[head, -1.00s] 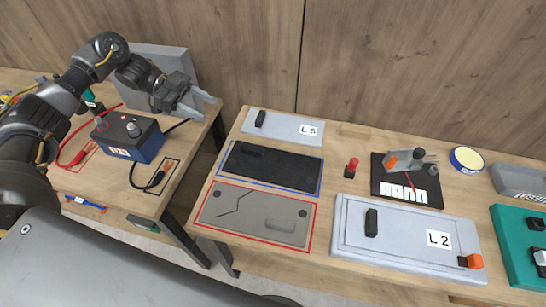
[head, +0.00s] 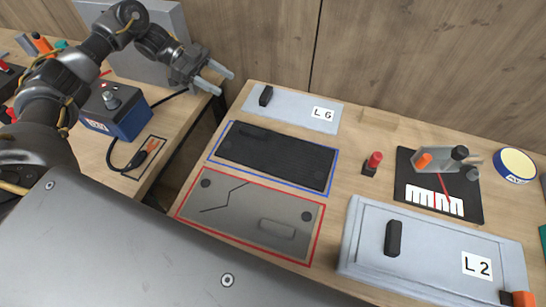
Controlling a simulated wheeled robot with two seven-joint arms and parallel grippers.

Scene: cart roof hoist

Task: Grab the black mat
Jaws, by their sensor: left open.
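The black mat (head: 280,158) lies flat on the wooden table inside a blue outline. It is a ribbed dark rectangle with a small raised dark bar near its upper left end. My left gripper (head: 222,81) is open and empty. It is in the air up and left of the mat, near the gap between the two tables, and does not touch the mat. My right gripper is not in view.
A grey cracked plate (head: 245,211) in a red outline lies in front of the mat. Panel L6 (head: 290,107) lies behind it, panel L2 (head: 435,250) to the right. A blue battery (head: 120,115) sits on the left table.

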